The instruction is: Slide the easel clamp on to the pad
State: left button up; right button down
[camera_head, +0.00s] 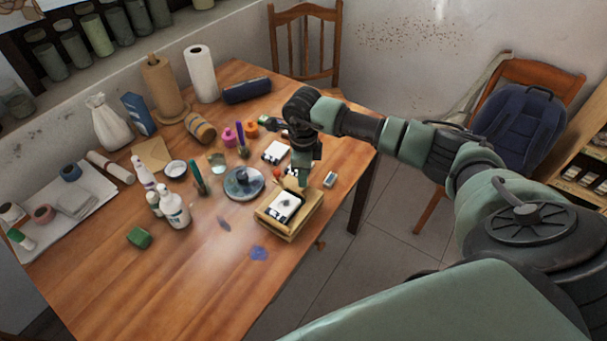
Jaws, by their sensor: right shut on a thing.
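The wooden tabletop easel (291,229) sits near the table's right edge, low and box-like. The pad (284,207), a white sheet with dark marks, lies on its sloping top. My right gripper (302,184) points down at the far right edge of the easel, just beyond the pad. It is shut on a small part there, which I take to be the easel clamp. The fingers hide most of that part, and I cannot tell whether it touches the pad. My left gripper is out of view.
A blue-grey round dish (244,183) stands just left of the easel. A small pale block (330,179) lies to its right. The wooden table (190,290) is clear at the front.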

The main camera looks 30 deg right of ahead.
aim_at(299, 190)
dwell(0.5)
jog(key=shift+s+a+f, duration=0.1)
jog(key=shift+s+a, duration=0.1)
jog(key=shift+a, duration=0.4)
jog(key=shift+s+a, duration=0.15)
jog(key=shift+a, duration=0.15)
jog(key=c, duration=1.3)
grip_release()
jog(key=shift+c, duration=0.2)
notch_tip(299, 190, up, 8)
jog(key=b, duration=0.2)
jog(key=shift+a, duration=0.15)
